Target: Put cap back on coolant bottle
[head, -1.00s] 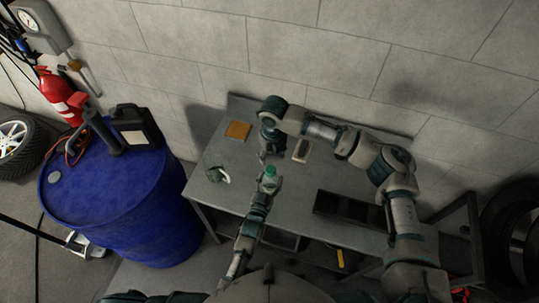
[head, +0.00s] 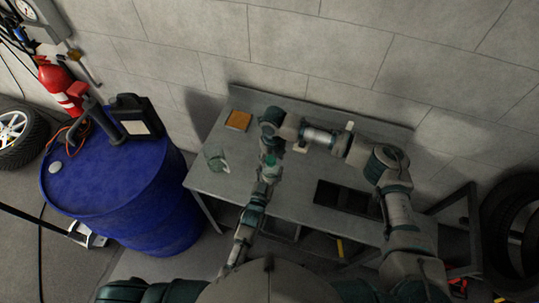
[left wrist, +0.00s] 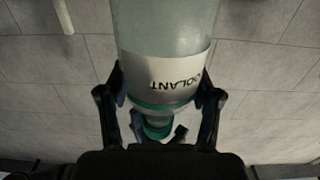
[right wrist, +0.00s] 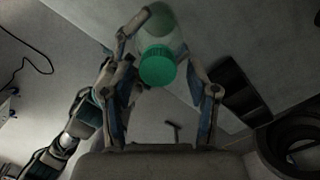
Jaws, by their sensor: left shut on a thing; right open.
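The coolant bottle (left wrist: 165,75) is clear with a white label and shows large in the left wrist view. My left gripper (left wrist: 160,95) is shut on it, with a finger on each side. The green cap (right wrist: 157,66) is at the bottle's top in the right wrist view. Whether it is fully seated cannot be told. My right gripper (right wrist: 160,85) is open, with its fingers on either side of the cap and apart from it. In the head view the cap (head: 270,159) is small, just below my right gripper (head: 268,147), and the bottle is mostly hidden.
A grey table (head: 280,185) stands against the block wall. On it lie an orange block (head: 238,120), a pale rounded item (head: 217,160) and a dark tray (head: 340,197). A blue barrel (head: 115,200) with a black jug (head: 135,118) stands at the left.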

